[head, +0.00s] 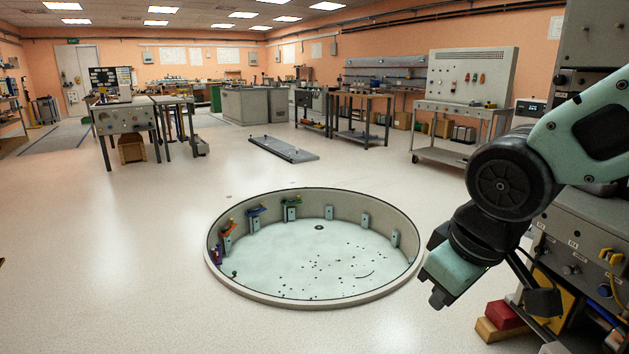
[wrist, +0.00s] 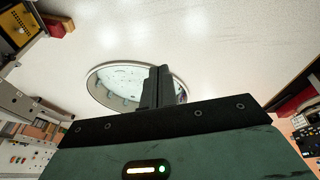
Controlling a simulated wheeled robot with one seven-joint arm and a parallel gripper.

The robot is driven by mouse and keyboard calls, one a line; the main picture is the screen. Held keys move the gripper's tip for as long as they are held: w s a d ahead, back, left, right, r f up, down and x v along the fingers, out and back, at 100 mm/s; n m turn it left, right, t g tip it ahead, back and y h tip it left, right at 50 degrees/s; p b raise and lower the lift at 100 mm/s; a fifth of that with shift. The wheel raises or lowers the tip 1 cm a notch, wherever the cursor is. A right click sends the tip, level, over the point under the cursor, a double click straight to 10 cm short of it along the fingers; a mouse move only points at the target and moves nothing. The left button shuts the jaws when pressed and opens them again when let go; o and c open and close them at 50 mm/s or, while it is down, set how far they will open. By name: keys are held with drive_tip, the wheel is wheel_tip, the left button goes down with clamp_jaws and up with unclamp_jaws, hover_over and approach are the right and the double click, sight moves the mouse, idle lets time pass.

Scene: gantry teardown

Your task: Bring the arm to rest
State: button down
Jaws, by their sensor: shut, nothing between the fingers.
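My arm reaches in from the right edge of the head view, bent at a black joint, with my gripper (head: 440,297) hanging low beside the right rim of a round pit. The fingertips are small and dark there. In the wrist view my gripper (wrist: 158,85) shows as two black fingers pressed together with nothing between them. The gripper is shut and empty and touches nothing that I can see.
The round pit (head: 225,279) has colored clamps (head: 291,206) on its inner wall and dark bits on its floor. A grey panel (head: 283,149) lies on the floor behind it. Floor at left is clear.

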drive_tip(key=s+a+f+g, duration=0.2)
drive_tip(key=s+f, duration=0.1)
drive_tip(key=s, duration=0.5)
drive_tip(key=s+a+f+g, duration=0.1)
drive_tip(key=s+f+g, duration=0.1)
drive_tip(key=s, duration=0.5)
wheel_tip(320, 180, up, 24)
drive_tip(key=p, duration=2.4)
drive_tip(key=shift+w+a+r+n, duration=0.2)
drive_tip(key=shift+w+n, duration=0.1)
drive_tip(key=shift+w, duration=0.15)
drive_tip(key=shift+f, duration=0.1)
